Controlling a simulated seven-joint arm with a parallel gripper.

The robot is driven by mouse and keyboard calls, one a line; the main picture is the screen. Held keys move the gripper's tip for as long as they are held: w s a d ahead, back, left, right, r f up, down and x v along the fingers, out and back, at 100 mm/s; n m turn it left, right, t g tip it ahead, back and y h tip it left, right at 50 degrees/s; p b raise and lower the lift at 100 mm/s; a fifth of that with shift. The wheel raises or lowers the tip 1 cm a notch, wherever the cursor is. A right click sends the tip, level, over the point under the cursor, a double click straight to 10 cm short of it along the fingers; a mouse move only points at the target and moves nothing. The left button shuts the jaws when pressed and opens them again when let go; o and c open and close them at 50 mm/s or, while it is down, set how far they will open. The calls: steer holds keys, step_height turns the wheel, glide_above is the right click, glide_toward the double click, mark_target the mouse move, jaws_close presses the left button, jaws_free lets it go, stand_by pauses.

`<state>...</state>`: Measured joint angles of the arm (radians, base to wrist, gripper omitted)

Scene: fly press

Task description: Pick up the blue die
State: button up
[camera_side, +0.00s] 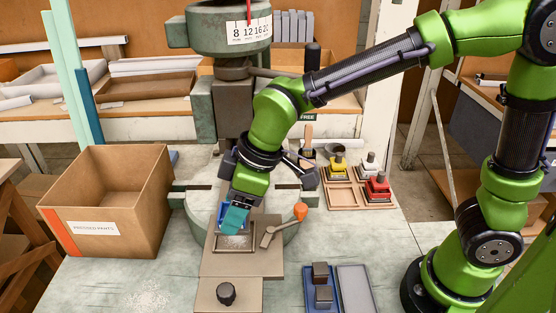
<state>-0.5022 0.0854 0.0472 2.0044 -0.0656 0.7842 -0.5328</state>
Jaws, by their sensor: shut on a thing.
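My gripper (236,208) points down over the press bed in the middle of the view. The blue die (223,213) shows as a small patch of blue at its fingertips, partly hidden by a teal piece in front. My gripper is shut on the blue die, above a framed metal plate (234,242). I cannot tell whether the die touches anything below it.
A wooden rack (343,197) at the right holds a yellow die (337,168), a grey-white die (369,163) and a red die (377,187). An orange-knobbed lever (300,211) stands close by. A cardboard box (107,205) stands left; a blue tray (322,270) lies in front.

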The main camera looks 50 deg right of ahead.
step_height(320, 180, up, 14)
steer(key=s+d+r+m, duration=0.2)
steer(key=s+d+m, duration=0.1)
steer(key=s+d, duration=0.75)
steer(key=w+d+f+m+h, duration=0.1)
steer(key=w+d+f, duration=0.3)
steer(key=d+f, duration=0.25)
steer(key=w+d+f+m+t+h, duration=0.1)
steer(key=w+d+f+m, duration=0.15)
steer(key=d+f, duration=0.45)
steer(key=w+d+f+m, duration=0.1)
steer(key=w+d+f, duration=0.35)
steer(key=d, duration=0.35)
steer(key=shift+s+d+f+n+g+y, duration=0.15)
steer(key=shift+s+d+f+n+y, duration=0.25)
steer(key=shift+f+n, duration=1.35)
steer(key=shift+s+d+f+n+g+y, duration=0.25)
steer(key=shift+s+d+f+n, duration=0.35)
steer(key=shift+f, duration=2.2)
steer(key=shift+s+d+f+n+g+y, duration=0.1)
steer(key=shift+s+d+f+n+y, duration=0.25)
steer(key=shift+f+n, duration=1.5)
steer(key=shift+f+m, duration=0.45)
steer(key=shift+f, duration=0.1)
